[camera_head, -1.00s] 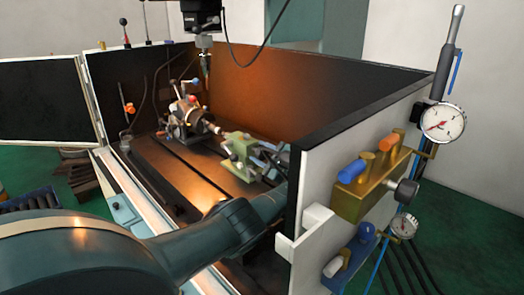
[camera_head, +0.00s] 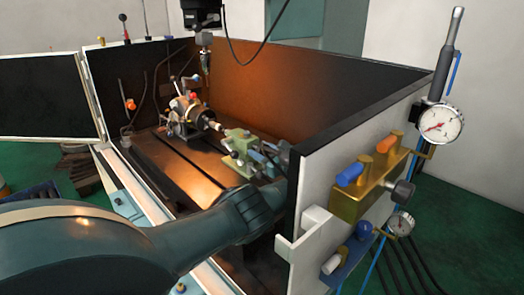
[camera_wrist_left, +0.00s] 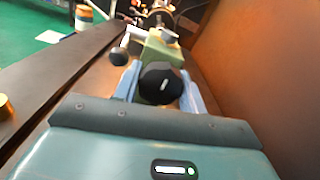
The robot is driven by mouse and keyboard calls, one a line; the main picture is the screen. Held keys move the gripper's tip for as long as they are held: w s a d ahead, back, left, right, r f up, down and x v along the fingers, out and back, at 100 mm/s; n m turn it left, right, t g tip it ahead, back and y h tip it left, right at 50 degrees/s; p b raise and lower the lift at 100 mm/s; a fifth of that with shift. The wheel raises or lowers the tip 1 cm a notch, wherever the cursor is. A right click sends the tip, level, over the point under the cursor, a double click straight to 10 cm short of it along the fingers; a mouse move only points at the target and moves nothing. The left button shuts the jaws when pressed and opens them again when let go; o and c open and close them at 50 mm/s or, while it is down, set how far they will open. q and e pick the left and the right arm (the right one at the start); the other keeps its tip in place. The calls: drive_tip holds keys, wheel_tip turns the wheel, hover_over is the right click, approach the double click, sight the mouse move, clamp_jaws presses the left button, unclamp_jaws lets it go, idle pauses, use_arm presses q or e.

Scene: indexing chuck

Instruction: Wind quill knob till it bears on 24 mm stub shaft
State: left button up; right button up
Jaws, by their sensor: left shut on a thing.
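The green tailstock (camera_head: 238,146) stands on the dark machine table. The indexing chuck (camera_head: 190,110) stands farther back and left, with the pale stub shaft (camera_head: 216,126) between them, pointing toward the tailstock. I cannot tell at this size whether the quill tip touches the shaft. My left gripper (camera_head: 272,158) is at the near end of the tailstock, partly hidden by the enclosure wall. In the left wrist view, its fingers (camera_wrist_left: 160,92) are shut on the black quill knob (camera_wrist_left: 160,80), one on each side. My right gripper is not in view.
The enclosure wall (camera_head: 350,110) rises close to the right of my left arm. A gold valve block (camera_head: 365,190) and a dial gauge (camera_head: 438,123) are on its outer side. A black ball-ended lever (camera_wrist_left: 118,56) sits left of the knob. The table left of the tailstock is clear.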

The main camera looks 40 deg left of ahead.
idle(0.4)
use_arm(q)
drive_tip(key=o, duration=1)
drive_tip(key=shift+c, duration=0.2)
drive_tip(key=d+p, duration=0.2)
drive_tip(key=d, duration=0.5)
drive_tip(key=shift+s+d, duration=0.3)
drive_tip(key=shift+s, duration=0.05)
